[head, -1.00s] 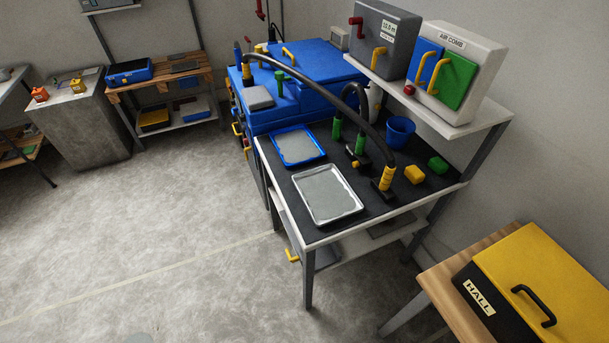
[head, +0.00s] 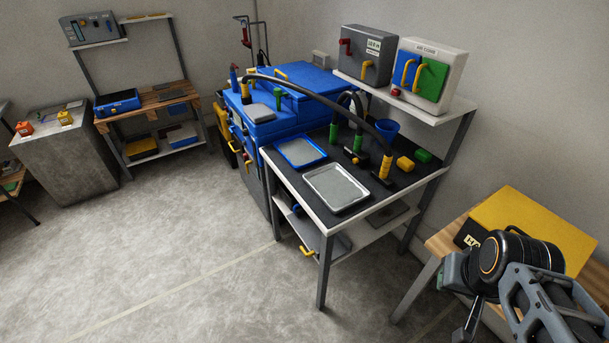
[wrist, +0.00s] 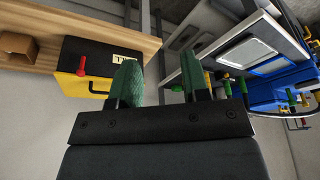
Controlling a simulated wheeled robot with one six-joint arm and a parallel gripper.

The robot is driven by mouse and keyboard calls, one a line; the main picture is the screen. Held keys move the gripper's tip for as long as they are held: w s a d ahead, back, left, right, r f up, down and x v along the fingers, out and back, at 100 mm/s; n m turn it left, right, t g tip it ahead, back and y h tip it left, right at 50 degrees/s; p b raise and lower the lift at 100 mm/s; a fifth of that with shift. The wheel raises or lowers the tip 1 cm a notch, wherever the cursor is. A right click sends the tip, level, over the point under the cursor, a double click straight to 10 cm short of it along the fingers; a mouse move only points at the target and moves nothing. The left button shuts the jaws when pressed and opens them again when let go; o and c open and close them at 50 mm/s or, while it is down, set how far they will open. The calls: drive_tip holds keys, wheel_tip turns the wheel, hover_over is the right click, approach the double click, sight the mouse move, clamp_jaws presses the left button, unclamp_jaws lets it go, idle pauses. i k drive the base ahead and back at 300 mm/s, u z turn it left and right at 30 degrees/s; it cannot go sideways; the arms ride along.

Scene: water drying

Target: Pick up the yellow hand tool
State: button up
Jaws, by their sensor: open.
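No yellow hand tool can be made out for certain. A yellow handle (head: 307,251) shows at the front edge of the workbench's lower shelf, beside a flat grey piece. A yellow-and-black upright grip (head: 384,167) stands on the black worktop, at the end of a black hose. Both are too small to name surely. My gripper (wrist: 160,82) shows in the wrist view with two green fingers apart and nothing between them. It is well clear of the workbench. In the head view, my arm is at the lower right, in front of the yellow box.
The workbench (head: 318,219) holds a blue tray (head: 300,152), a metal tray (head: 335,187) and a blue bucket (head: 387,130). A yellow box (head: 540,225) sits on a wooden table at right, partly hidden by my arm. A blue machine (head: 300,92) stands behind. The floor at left is clear.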

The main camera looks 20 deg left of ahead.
sight(381, 175)
drive_tip(key=u, duration=0.65)
drive_tip(key=i, duration=1)
drive_tip(key=z, duration=0.05)
